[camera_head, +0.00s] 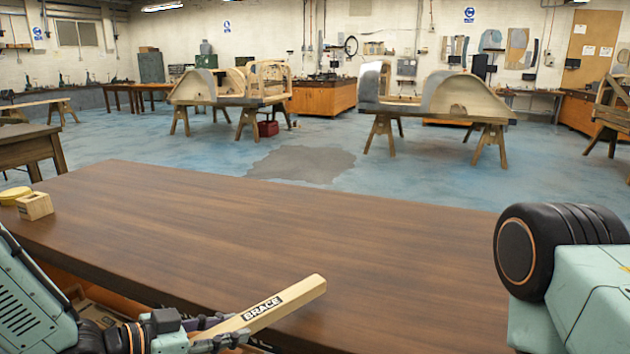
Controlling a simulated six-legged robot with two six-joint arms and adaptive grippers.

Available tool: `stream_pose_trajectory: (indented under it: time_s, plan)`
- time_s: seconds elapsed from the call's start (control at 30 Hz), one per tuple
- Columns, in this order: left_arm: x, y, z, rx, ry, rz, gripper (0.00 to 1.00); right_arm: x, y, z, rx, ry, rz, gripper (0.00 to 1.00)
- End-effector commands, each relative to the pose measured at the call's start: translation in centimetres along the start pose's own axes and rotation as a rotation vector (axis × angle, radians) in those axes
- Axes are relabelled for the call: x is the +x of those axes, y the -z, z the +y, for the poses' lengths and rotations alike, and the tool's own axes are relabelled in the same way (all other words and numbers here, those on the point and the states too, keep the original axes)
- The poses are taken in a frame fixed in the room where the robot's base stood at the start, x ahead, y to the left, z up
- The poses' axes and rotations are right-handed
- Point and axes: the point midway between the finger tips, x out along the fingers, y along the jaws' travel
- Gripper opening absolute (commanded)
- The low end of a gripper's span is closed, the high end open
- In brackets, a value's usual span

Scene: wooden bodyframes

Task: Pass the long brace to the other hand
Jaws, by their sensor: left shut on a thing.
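The long brace (291,297) is a pale wooden bar with a dark label reading BRACE. My left gripper (222,330) is shut on its lower left end, low in the head view near the table's front edge. The brace slants up to the right, and its far end is free. It appears to be held over the front part of the brown table (250,230). My right arm shows at the right edge of the view, but its gripper is out of the picture.
The rest of the tabletop is clear. Wooden bodyframes on trestles (435,98) stand far behind on the blue floor.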

Motion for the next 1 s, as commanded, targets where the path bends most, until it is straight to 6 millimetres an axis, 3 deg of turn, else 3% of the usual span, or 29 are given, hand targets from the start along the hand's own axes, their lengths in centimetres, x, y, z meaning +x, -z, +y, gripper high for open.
stream_pose_trajectory:
  time_s: [0.23,0.43,1.0]
  plan:
    - [-3.5,-2.6,2.8,0.055,-0.142,0.007,0.00,0.0,0.0,0.0,0.000,0.000,0.000,0.40]
    - [-5.8,-3.4,4.6,0.070,-0.174,0.008,0.00,0.0,0.0,0.0,0.000,0.000,0.000,0.40]
    - [-6.7,-3.3,4.0,0.041,-0.092,-0.002,0.00,0.0,0.0,0.0,0.000,0.000,0.000,0.40]
